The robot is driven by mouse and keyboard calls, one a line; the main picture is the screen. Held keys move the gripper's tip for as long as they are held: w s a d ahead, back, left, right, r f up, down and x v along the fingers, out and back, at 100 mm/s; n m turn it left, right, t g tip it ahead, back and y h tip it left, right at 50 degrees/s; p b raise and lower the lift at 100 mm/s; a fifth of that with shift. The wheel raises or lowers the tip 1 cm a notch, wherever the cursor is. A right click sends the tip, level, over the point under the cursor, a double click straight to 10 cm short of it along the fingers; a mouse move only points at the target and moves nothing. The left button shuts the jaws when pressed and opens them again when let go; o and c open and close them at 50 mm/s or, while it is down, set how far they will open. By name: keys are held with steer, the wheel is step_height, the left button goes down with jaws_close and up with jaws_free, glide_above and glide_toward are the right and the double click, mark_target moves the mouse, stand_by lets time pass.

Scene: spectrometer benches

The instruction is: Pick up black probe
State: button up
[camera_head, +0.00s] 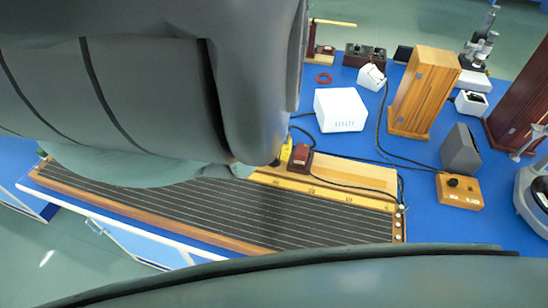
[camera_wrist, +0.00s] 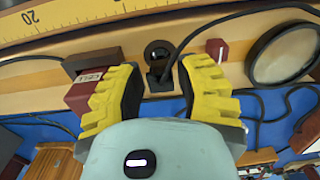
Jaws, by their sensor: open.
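A small black upright piece, which looks like the black probe (camera_wrist: 158,52), shows in the wrist view with a round top and a black cable beside it. It stands by the wooden board with the scale, just beyond and between my fingertips. My gripper (camera_wrist: 160,75) is open, with a yellow-padded finger on each side, and holds nothing. In the head view a yellow bit of my gripper (camera_head: 287,144) shows at the edge of my arm, which hides most of that area. Whether the fingers touch the probe I cannot tell.
A dark red block (camera_wrist: 88,92) sits close to the left finger, and a round lens (camera_wrist: 284,54) stands to the right. Loose cables cross the blue bench. A white box (camera_head: 340,110) and a wooden box (camera_head: 422,92) stand farther back.

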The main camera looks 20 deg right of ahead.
mark_target(274, 158)
steer(key=shift+f, duration=1.5)
steer(key=shift+o, duration=0.3)
jaws_close()
